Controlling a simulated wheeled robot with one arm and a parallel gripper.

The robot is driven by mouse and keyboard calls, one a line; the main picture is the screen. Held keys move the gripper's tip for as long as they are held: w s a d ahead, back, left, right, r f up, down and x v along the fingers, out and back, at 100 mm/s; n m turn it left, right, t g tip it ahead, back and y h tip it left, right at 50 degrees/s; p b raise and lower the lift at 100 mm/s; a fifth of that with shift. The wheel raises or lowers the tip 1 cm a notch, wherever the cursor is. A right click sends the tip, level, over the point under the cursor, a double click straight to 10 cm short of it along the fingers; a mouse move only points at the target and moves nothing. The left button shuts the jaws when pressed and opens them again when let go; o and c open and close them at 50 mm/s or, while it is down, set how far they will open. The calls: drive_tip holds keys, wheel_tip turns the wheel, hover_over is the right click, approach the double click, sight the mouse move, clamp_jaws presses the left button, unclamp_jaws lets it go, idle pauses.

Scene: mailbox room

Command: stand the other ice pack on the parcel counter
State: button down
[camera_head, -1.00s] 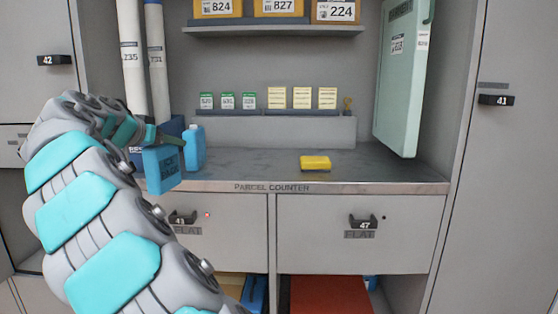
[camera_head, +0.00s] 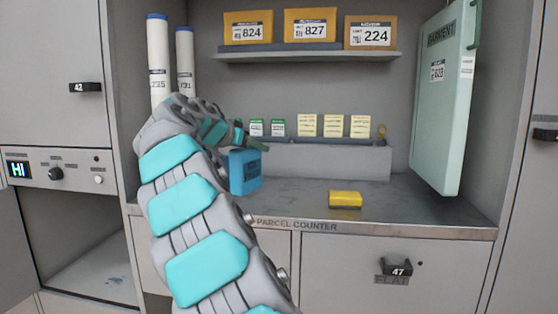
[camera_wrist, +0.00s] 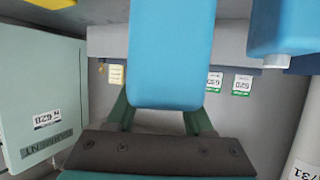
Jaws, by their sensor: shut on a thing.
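My gripper (camera_head: 240,143) is shut on a blue ice pack (camera_head: 246,172). It holds the pack roughly upright at the left part of the parcel counter (camera_head: 410,205). I cannot tell whether the pack's bottom touches the counter. In the wrist view the held pack (camera_wrist: 170,50) fills the middle, between the green fingers of my gripper (camera_wrist: 160,108). A second blue ice pack with a pale cap (camera_wrist: 285,28) shows at the upper right there, apart from the held one. In the head view my arm hides that second pack.
A yellow block (camera_head: 345,199) lies on the counter right of the held pack. A grey ledge (camera_head: 335,162) with several small cards runs behind. A pale green case (camera_head: 442,100) stands at right, white tubes (camera_head: 158,60) at left. The counter's right part is clear.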

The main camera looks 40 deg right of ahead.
sight(246, 167)
drive_tip(key=d+f+p, duration=0.1)
drive_tip(key=d+f, duration=0.3)
drive_tip(key=d, duration=0.3)
drive_tip(key=shift+d, duration=0.3)
drive_tip(key=shift+f, duration=0.3)
drive_tip(key=shift+c, duration=1.4)
unclamp_jaws()
drive_tip(key=shift+r, duration=0.2)
drive_tip(key=b+v, duration=0.1)
drive_tip(key=v, duration=1.1)
drive_tip(key=shift+r, duration=0.1)
